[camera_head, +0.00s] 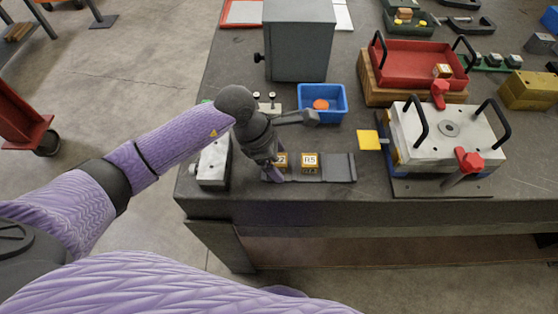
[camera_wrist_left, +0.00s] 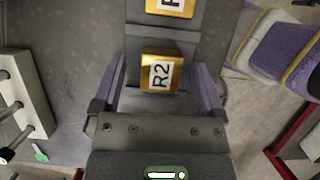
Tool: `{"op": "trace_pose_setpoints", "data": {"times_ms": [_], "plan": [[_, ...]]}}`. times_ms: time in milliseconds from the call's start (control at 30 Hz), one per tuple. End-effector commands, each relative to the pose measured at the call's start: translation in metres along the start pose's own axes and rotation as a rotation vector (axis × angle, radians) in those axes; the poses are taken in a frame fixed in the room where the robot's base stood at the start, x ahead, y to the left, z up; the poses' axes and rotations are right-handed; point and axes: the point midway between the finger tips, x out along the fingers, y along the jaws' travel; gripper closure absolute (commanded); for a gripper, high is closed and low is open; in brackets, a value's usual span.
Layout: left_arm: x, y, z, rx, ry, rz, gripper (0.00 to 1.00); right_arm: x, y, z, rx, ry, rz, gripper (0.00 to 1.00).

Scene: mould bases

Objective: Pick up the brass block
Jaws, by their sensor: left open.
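A brass block with a white "R2" label (camera_wrist_left: 160,73) sits in a grey tray (camera_head: 341,168) near the table's front edge. In the head view it is partly hidden behind my left gripper (camera_head: 272,174). A second brass block, labelled "R5" (camera_head: 310,162), sits to its right in the tray. In the left wrist view my left gripper (camera_wrist_left: 161,82) is open, with a finger on each side of the R2 block and a gap showing on both sides. My right gripper is not in view.
A blue bin (camera_head: 322,101) with an orange item stands behind the tray. A grey box (camera_head: 299,42) is farther back. A steel mould with black handles (camera_head: 447,130) stands to the right, a red tray (camera_head: 413,66) behind it. A pale block (camera_head: 213,162) lies left of my gripper.

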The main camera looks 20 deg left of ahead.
Motion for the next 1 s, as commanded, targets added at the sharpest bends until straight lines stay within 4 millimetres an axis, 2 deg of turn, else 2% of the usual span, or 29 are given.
{"op": "trace_pose_setpoints", "data": {"times_ms": [67,400,500,833,933,1000], "plan": [[-0.001,0.000,0.000,0.000,0.000,0.000,0.11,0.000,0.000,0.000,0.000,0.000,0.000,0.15],[-0.001,0.000,0.000,0.000,-0.001,0.000,0.83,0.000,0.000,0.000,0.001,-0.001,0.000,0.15],[-0.001,0.000,0.000,-0.001,-0.001,0.000,1.00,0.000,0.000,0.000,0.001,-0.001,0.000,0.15],[-0.003,0.000,0.001,0.000,-0.002,0.001,1.00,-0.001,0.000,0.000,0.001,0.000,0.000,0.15],[-0.019,0.001,0.008,0.002,-0.004,0.005,1.00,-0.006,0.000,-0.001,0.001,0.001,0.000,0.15],[-0.037,0.001,0.016,0.003,-0.004,0.006,1.00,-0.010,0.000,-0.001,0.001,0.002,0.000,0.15]]}}
